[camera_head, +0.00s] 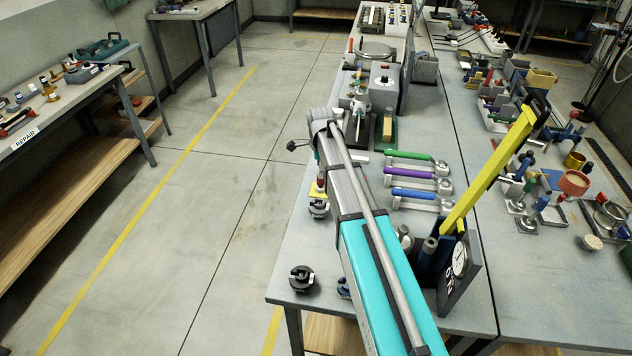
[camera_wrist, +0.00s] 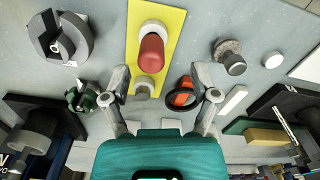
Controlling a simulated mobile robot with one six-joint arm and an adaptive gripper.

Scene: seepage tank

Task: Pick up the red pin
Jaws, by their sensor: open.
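The red pin (camera_wrist: 151,50) stands on a yellow plate (camera_wrist: 172,20) in the wrist view, with a pale round end at its top. A grey round post (camera_wrist: 147,86) is at the plate's lower end. My gripper (camera_wrist: 159,80) is open and empty, its fingers spread to either side of the plate's lower end. The pin appears just beyond the fingertips, not touched. In the head view the red pin (camera_head: 321,184) shows small above the yellow plate (camera_head: 317,195), beside my arm. My gripper is mostly hidden there behind my arm.
A grey slotted clamp (camera_wrist: 62,37) and a grey knob (camera_wrist: 230,57) flank the plate. A black ring with an orange-red part (camera_wrist: 183,93) is close to my right finger; a green knob (camera_wrist: 82,98) is left. A yellow lever (camera_head: 490,170) rises right of my arm.

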